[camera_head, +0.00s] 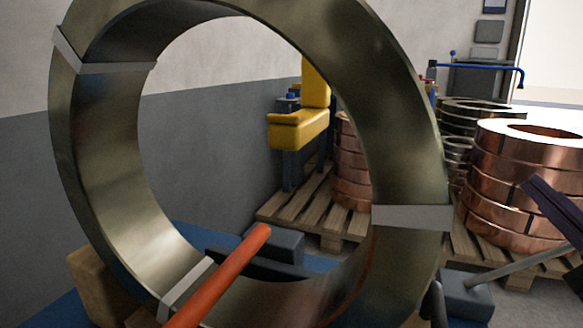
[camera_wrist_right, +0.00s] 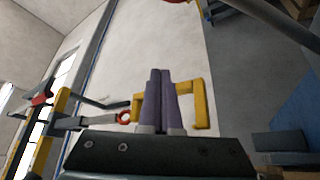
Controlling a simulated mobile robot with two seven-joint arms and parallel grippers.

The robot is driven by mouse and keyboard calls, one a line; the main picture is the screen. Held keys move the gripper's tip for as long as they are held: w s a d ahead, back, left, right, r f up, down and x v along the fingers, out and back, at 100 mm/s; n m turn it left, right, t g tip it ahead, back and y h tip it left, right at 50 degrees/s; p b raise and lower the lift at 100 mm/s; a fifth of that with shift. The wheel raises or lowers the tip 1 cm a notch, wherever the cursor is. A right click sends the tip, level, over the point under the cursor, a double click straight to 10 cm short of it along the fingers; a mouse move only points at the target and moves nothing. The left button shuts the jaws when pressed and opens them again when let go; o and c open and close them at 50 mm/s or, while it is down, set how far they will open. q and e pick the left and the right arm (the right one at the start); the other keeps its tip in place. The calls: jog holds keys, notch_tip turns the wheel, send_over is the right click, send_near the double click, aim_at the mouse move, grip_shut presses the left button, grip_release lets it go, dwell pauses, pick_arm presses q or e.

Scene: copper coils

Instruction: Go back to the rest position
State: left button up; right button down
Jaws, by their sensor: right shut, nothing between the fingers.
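My right gripper (camera_head: 530,186) shows at the right edge of the head view, with its dark purple fingers in front of the copper coils and clear of the large metal ring. In the right wrist view its two fingers (camera_wrist_right: 161,76) lie side by side, shut and empty. The rest of the right arm is cut off by the frame. My left gripper is in neither view.
A large upright metal coil ring (camera_head: 408,140) with pale straps fills the head view's middle. An orange-red bar (camera_head: 225,275) crosses its lower opening. Copper coils (camera_head: 515,180) stand on a wooden pallet (camera_head: 462,245). A yellow device (camera_head: 297,130) stands behind the ring.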

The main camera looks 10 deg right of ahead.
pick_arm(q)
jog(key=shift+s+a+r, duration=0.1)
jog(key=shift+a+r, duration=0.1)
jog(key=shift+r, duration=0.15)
pick_arm(e)
jog(key=shift+w+a+r+n, duration=0.15)
jog(key=shift+w+a+n, duration=0.15)
jog(key=shift+a+n, duration=0.4)
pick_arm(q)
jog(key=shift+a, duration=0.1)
pick_arm(e)
jog(key=shift+a, duration=0.1)
